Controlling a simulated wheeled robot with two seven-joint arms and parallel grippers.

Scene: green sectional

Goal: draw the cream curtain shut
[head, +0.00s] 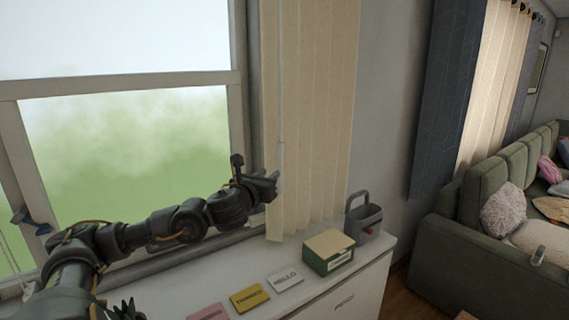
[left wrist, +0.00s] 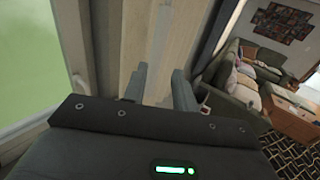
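The cream curtain (head: 315,110) hangs in vertical folds at the right side of the window, bunched there, with the glass left of it uncovered. It also shows beyond the fingers in the left wrist view (left wrist: 152,35). My left gripper (head: 274,186) reaches across the window from the left to the curtain's left edge, at its lower part. In the left wrist view its two fingers (left wrist: 158,88) stand apart, with the pale curtain surface ahead of the gap. I cannot tell whether they touch the cloth. My right gripper is in neither view.
A white cabinet (head: 375,262) stands below the window, with a green box (head: 328,252), a grey caddy (head: 364,220) and several small cards on top. A dark curtain (head: 442,100) and a green sofa (head: 455,255) are at the right.

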